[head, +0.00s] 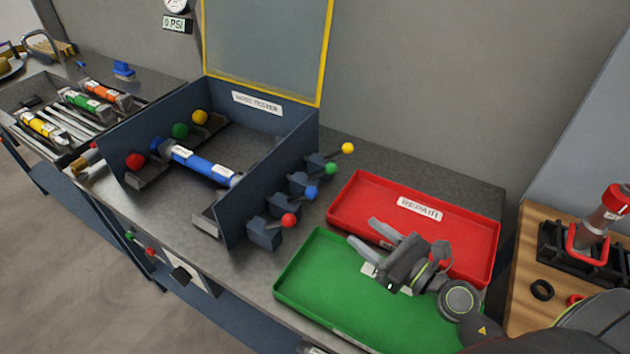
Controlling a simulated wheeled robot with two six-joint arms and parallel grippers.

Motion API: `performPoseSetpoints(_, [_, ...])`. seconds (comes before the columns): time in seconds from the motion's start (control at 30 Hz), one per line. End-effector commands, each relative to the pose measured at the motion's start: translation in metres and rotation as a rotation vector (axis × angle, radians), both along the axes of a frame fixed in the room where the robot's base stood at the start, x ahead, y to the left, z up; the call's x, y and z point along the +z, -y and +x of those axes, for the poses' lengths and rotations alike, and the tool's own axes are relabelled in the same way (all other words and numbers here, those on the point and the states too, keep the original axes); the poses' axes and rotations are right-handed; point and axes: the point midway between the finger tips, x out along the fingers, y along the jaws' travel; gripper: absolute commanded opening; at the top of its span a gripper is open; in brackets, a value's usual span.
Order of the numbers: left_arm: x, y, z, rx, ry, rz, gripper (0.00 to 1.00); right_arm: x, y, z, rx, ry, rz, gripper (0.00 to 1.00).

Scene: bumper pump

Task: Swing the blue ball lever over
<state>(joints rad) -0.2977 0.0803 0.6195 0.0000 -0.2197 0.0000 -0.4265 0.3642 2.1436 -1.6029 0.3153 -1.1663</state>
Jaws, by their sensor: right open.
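The blue ball lever (311,192) sticks out from the right outer wall of the blue-grey tester box (276,157), its ball pointing right. It stands in a row with a red ball lever (289,220) nearer me and green (331,168) and yellow (347,147) ones farther back. My right gripper (363,236) is open and empty above the green tray, to the right of and nearer than the blue ball. Its fingers point left and do not touch any lever. My left gripper is not in view.
A blue cylinder (200,164) lies inside the tester. A red tray (350,203) and a green tray (300,283) lie right of the levers. A yellow-framed clear lid (265,45) stands raised behind. A wooden bench (522,290) is at far right.

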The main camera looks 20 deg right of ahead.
Motion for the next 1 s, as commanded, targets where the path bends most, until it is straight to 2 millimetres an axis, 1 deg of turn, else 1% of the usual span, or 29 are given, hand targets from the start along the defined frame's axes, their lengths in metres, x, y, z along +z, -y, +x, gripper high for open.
performPoseSetpoints(0.03, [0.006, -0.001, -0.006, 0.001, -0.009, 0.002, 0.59, 0.004, -0.003, 0.006, -0.001, 0.002, 0.004, 0.47])
performPoseSetpoints(0.1, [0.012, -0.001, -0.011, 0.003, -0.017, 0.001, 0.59, 0.005, -0.007, 0.017, -0.001, 0.002, 0.006, 0.47])
performPoseSetpoints(0.27, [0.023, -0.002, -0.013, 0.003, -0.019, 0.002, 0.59, 0.006, -0.019, 0.046, 0.0, 0.003, 0.007, 0.47])
performPoseSetpoints(0.37, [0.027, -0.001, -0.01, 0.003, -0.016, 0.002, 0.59, 0.004, -0.027, 0.064, 0.001, 0.001, 0.006, 0.47])
performPoseSetpoints(0.6, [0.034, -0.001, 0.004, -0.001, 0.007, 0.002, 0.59, 0.002, -0.045, 0.109, 0.001, 0.001, 0.004, 0.47])
performPoseSetpoints(0.7, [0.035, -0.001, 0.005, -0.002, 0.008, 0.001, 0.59, 0.002, -0.052, 0.125, 0.002, 0.001, 0.004, 0.47])
performPoseSetpoints(0.83, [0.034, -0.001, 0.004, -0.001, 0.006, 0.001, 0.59, 0.001, -0.058, 0.141, 0.001, 0.0, 0.002, 0.47])
performPoseSetpoints(1.0, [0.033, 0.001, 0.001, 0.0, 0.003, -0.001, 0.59, 0.0, -0.063, 0.152, 0.001, -0.001, 0.003, 0.47])
